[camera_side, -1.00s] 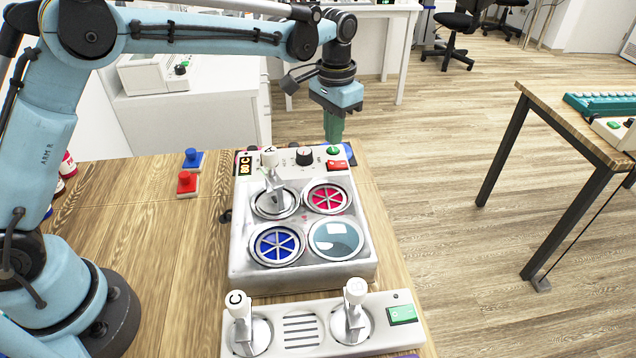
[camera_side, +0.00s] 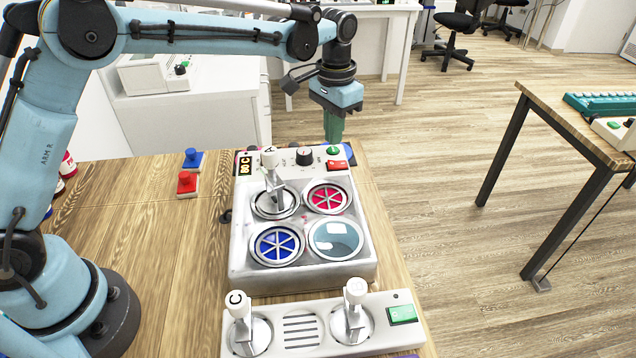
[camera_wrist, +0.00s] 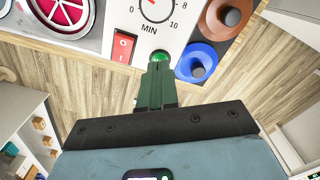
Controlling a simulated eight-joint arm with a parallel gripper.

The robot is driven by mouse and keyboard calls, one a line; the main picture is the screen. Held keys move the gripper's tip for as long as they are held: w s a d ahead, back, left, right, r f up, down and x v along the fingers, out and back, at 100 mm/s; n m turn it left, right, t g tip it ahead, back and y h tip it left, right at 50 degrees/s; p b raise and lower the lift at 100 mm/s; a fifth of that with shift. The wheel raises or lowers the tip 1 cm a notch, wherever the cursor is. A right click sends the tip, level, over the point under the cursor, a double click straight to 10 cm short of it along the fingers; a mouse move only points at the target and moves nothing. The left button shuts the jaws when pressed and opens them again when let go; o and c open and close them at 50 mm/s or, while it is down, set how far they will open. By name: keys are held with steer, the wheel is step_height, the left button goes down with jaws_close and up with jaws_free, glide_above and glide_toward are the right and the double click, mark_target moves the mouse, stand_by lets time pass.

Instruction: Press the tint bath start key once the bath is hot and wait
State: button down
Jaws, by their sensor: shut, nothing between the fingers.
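The tint bath (camera_side: 300,275) is a grey box on the wooden table, with round wells in its top. Its display (camera_side: 245,166) reads 80 C. The green start key (camera_side: 333,150) is a round button at the far right corner of its panel, and it also shows in the wrist view (camera_wrist: 160,57). My gripper (camera_side: 334,138) is shut and empty, pointing down with its green fingertips at the key. In the wrist view the fingertips (camera_wrist: 158,68) cover part of the key. I cannot tell whether they touch it or whether it is pressed down.
A red rocker switch (camera_side: 337,165) and a minutes dial (camera_side: 304,156) sit close to the key. Handle A (camera_side: 270,160) stands upright in one well. A front unit (camera_side: 300,350) holds handles B and C. Blue (camera_side: 192,159) and red (camera_side: 186,183) knobbed pieces lie left.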

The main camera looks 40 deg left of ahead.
mark_target(333, 149)
steer(key=shift+f, duration=0.85)
stand_by(0.7)
step_height(333, 149, up, 8)
stand_by(1.2)
steer(key=s+a+r+n+t, duration=0.1)
steer(key=s+a+r+t, duration=0.3)
steer(key=s, duration=0.6)
steer(key=s+a+f+n+t, duration=0.1)
steer(key=s+a+f, duration=0.1)
steer(key=s, duration=0.3)
steer(key=s+a+f+n+t, duration=0.1)
steer(key=s+a+f+t, duration=0.1)
steer(key=s, duration=0.4)
steer(key=shift+a+f, duration=0.5)
steer(key=shift+f, duration=0.4)
steer(key=shift+s, duration=0.1)
stand_by(1.9)
